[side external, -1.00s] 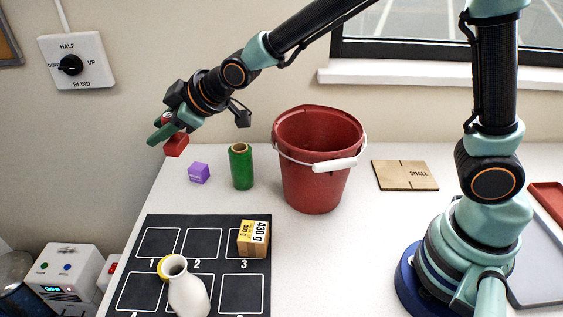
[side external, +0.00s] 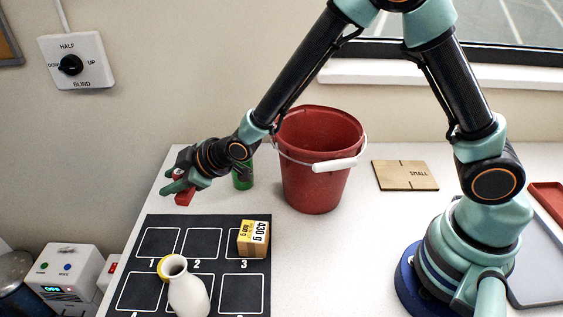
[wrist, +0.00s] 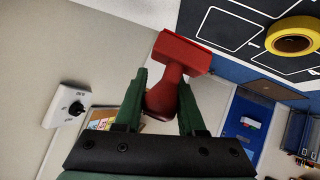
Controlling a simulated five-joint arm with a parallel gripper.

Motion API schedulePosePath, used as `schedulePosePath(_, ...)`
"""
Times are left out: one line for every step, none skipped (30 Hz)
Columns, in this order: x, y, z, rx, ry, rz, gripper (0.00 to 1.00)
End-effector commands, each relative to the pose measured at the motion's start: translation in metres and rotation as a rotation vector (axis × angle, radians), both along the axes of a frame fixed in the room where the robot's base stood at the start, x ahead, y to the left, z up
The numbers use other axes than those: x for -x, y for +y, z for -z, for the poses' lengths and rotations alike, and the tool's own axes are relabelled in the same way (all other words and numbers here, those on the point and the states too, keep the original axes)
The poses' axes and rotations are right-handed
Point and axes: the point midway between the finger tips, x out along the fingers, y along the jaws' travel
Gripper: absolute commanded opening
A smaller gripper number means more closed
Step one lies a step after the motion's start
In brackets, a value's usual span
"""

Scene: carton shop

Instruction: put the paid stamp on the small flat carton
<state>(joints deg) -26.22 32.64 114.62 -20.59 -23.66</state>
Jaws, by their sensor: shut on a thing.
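My gripper (side external: 176,187) is shut on a red stamp (side external: 183,192), at the left of the table in the side view. In the wrist view the stamp (wrist: 196,53) sits between the green fingers (wrist: 160,100), its handle gripped and its wide block pointing away from the fingers. No lettering shows on it, so I cannot read whether it says paid. The small flat carton (side external: 405,175), tan and marked SMALL, lies flat at the back right, far from my gripper.
A red bucket (side external: 314,175) stands between my gripper and the carton. A green spool (side external: 244,181) is partly hidden by my arm. A dark numbered mat (side external: 205,222) holds a yellow box (side external: 254,239) and a white vase (side external: 187,295). Bare table lies before the carton.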

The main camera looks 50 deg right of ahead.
Motion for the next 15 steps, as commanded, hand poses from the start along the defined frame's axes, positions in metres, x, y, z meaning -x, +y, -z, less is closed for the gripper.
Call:
schedulePosePath(0.0,0.0,0.013,0.002,0.004,0.0,0.0)
schedulePosePath(0.0,0.0,0.018,0.002,0.004,0.0,0.0)
schedulePosePath(0.0,0.0,0.024,0.002,0.003,0.0,0.0)
schedulePosePath(0.0,0.0,0.027,0.001,0.002,0.0,0.0)
schedulePosePath(0.0,0.0,0.031,0.001,0.002,0.0,0.0)
schedulePosePath(0.0,0.0,0.034,0.0,0.0,0.0,0.0)
schedulePosePath(0.0,0.0,0.035,0.0,0.0,0.0,0.0)
schedulePosePath(0.0,0.0,0.037,0.0,0.0,0.0,0.0)
schedulePosePath(0.0,0.0,0.039,0.0,0.0,0.0,0.0)
schedulePosePath(0.0,0.0,0.041,0.0,0.0,0.0,0.0)
schedulePosePath(0.0,0.0,0.043,0.001,0.001,0.0,0.0)
schedulePosePath(0.0,0.0,0.048,0.001,0.001,0.0,0.0)
schedulePosePath(0.0,0.0,0.053,0.001,0.002,0.0,0.0)
schedulePosePath(0.0,0.0,0.057,0.001,0.002,0.0,0.0)
schedulePosePath(0.0,0.0,0.063,0.001,0.002,0.0,0.0)
